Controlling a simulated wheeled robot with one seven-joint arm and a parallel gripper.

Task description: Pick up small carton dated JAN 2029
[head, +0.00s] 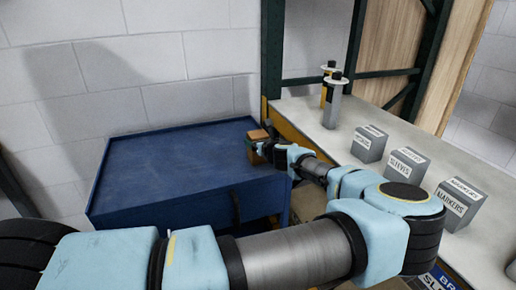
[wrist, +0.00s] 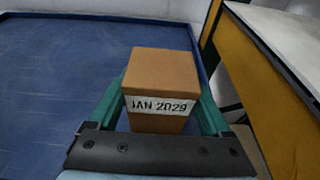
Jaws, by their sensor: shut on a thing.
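The small brown carton (wrist: 162,70) has a white label reading "JAN 2029" facing the wrist camera. In the wrist view it sits between the two green fingers of my gripper (wrist: 160,112), which is shut on it. In the head view the carton (head: 256,136) shows at the far right corner of the blue cabinet top, at the end of my arm, partly hidden by my gripper (head: 259,149). I cannot tell whether the carton touches the blue surface or is held just above it.
The blue cabinet top (head: 165,170) is otherwise bare. To the right, a pale bench (head: 310,118) holds grey boxes labelled "SLEEVES" (head: 403,168) and "MARKERS" (head: 457,206), another grey box (head: 369,144), and two dispensers (head: 333,105). A dark green rack post (head: 272,50) stands behind.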

